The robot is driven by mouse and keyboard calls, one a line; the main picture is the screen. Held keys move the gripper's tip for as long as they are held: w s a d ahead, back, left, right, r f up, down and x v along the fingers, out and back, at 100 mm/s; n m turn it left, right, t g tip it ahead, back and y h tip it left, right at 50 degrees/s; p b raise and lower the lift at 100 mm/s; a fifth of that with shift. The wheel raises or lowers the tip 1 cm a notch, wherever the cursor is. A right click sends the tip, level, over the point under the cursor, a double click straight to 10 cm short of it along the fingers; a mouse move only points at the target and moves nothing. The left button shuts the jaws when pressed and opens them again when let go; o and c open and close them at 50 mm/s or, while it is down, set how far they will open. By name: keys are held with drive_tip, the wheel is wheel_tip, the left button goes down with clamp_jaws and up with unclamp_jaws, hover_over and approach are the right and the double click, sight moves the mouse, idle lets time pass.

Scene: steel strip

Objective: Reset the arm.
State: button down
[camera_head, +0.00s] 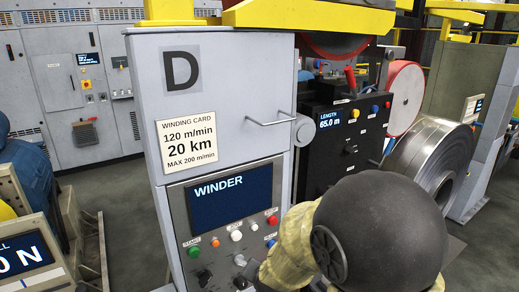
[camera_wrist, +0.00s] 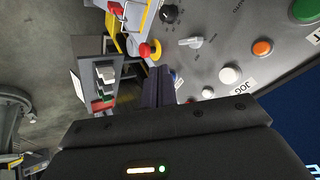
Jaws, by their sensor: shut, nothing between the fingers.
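My gripper (camera_wrist: 158,84) shows in the wrist view as narrow dark fingers beyond the black wrist housing at the bottom. The fingers are shut and empty. They lie close in the picture to the lower edge of the grey winder panel (camera_wrist: 215,58); I cannot tell whether they touch it. In the head view my arm, with a large dark rounded joint, covers the lower right of the winder cabinet (camera_head: 230,75).
The panel carries a white button (camera_wrist: 230,75), an orange button (camera_wrist: 262,48), a green button (camera_wrist: 306,9) and a selector (camera_wrist: 190,42). A red mushroom button (camera_wrist: 150,50) is nearby. A steel coil (camera_head: 432,155) stands at right. Floor (camera_head: 125,195) is clear left of the cabinet.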

drive_tip(key=s+d+n+g+h, duration=0.1)
drive_tip(key=s+d+n+g, duration=0.4)
drive_tip(key=s+d, duration=0.7)
drive_tip(key=shift+s+d+r, duration=0.15)
drive_tip(key=shift+s+d, duration=0.05)
drive_tip(key=shift+d, duration=1)
